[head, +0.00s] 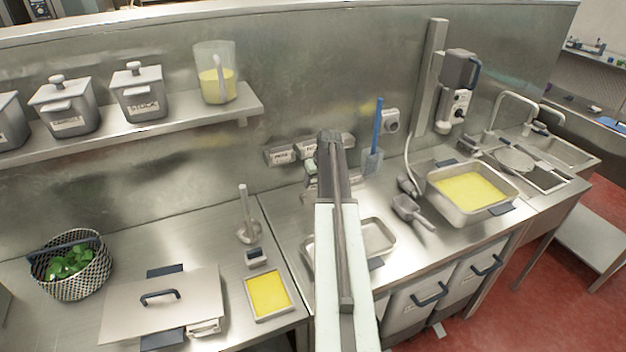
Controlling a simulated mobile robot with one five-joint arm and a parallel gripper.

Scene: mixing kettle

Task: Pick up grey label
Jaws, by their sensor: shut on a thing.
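My arm reaches up the middle of the head view, and my gripper (330,178) is at its far end, close to the back wall and above the counter. The arm hides most of the jaws. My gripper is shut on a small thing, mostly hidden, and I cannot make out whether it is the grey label. Small grey holders with pale labels (281,155) sit on the back wall just left of the arm's end. Small grey pieces show on both sides of the arm there.
A steel tray (388,246) lies under the arm. To the right are a scoop (410,212) and a deep pan of yellow filling (440,205). To the left are a whisk-like tool (246,225), a yellow tray (248,303), a lidded pan (125,310) and a basket (92,282). A shelf (180,130) overhangs the left.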

